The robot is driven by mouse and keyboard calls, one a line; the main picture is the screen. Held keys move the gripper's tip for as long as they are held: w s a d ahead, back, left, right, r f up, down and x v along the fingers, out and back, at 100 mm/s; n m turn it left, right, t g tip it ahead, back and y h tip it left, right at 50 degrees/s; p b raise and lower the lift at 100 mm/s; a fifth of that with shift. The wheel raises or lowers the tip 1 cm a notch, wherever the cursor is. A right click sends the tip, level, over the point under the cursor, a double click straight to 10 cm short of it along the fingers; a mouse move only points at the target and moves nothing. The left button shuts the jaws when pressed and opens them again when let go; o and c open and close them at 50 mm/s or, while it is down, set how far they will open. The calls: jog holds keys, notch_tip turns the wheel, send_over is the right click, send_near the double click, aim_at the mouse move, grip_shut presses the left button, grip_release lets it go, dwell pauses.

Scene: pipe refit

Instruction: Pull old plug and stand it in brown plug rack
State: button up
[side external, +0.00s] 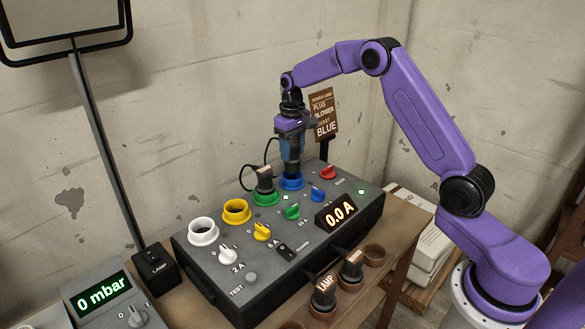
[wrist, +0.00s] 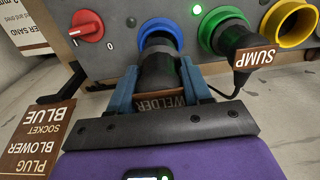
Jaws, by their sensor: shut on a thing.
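The black plug (wrist: 158,75) labelled WELDER has its end inside the blue socket (wrist: 158,28) of the dark panel box. My gripper (wrist: 170,92) is shut on this plug, with a blue finger on each side. In the side view my gripper (side external: 291,160) points down over the blue socket (side external: 291,181) and hides most of the plug. How deep the plug sits cannot be told. The brown plug rack (side external: 322,310) is a row of brown cups in front of the box. The LAMP plug (side external: 323,291) and another plug (side external: 352,266) stand in it. The cup (side external: 375,254) at its right end is empty.
A corded plug labelled SUMP (wrist: 258,58) sits in the green socket (side external: 266,198), close beside my gripper. The yellow (side external: 237,211) and white (side external: 203,232) sockets are empty. A brown sign (side external: 323,114) reading BLOWER, BLUE stands behind. The display (side external: 340,214) reads 0.0 A.

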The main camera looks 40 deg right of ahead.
aim_at(297, 140)
jog(key=r, duration=0.5)
jog(key=shift+s+d+r, duration=0.15)
jog(key=shift+s+d, duration=0.05)
jog(key=shift+s+d+r, duration=0.1)
jog(key=shift+s+d, duration=0.15)
jog(key=shift+d, duration=0.05)
jog(key=s+a+m, duration=0.1)
jog(key=s+m, duration=0.7)
jog(key=s, duration=2.2)
notch_tip(297, 140, down, 16)
jog(key=shift+a+f, duration=0.1)
jog(key=shift+f, duration=1.5)
dwell(1.7)
